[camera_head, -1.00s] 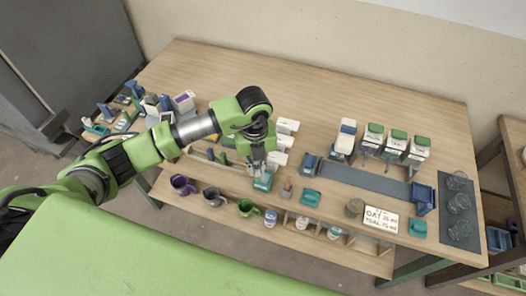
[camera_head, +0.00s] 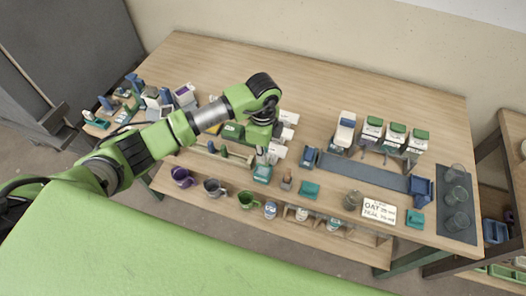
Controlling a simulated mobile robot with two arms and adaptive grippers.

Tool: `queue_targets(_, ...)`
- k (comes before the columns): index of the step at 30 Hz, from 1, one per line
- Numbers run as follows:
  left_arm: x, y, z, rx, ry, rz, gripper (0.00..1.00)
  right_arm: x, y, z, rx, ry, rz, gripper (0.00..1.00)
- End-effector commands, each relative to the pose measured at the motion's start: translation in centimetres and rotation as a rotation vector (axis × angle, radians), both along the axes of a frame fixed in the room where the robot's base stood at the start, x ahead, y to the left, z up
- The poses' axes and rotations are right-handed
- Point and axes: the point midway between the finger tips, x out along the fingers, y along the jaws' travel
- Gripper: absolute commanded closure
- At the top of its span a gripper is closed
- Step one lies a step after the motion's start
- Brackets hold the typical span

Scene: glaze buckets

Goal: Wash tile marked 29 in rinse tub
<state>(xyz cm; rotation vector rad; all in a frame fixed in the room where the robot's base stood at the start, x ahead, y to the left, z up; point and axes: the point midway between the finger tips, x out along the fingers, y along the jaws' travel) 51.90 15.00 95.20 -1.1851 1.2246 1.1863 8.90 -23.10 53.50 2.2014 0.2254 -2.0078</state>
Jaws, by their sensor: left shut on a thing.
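My left gripper (camera_head: 262,158) points down at the front middle of the wooden table (camera_head: 330,95). It is shut, with a small teal block-like thing (camera_head: 262,174) at its fingertips. The fingers hide the top of this thing, and I cannot tell whether it is lifted or rests on the table. I can read no number 29 on anything, and I cannot make out a tile or a rinse tub. My right gripper is not in view.
White boxes (camera_head: 279,153) stand close beside the gripper. White canisters (camera_head: 371,129), a blue-grey strip (camera_head: 362,176), a sign (camera_head: 379,210) and glasses on a dark mat (camera_head: 470,183) are at right. The back is clear.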

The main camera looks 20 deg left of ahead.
Motion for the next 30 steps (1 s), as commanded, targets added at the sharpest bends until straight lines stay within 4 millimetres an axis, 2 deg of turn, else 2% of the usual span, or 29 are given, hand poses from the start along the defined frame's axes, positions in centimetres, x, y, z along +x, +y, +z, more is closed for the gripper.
queue_targets(1,0.0,0.0,-0.7,0.0,0.0,0.0,1.0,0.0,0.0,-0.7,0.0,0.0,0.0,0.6)
queue_targets(6,0.0,0.0,-1.4,0.0,-0.001,-0.001,1.0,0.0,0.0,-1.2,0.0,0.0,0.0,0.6)
queue_targets(30,0.0,0.0,-1.9,0.0,-0.001,-0.002,1.0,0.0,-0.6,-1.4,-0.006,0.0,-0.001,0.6)
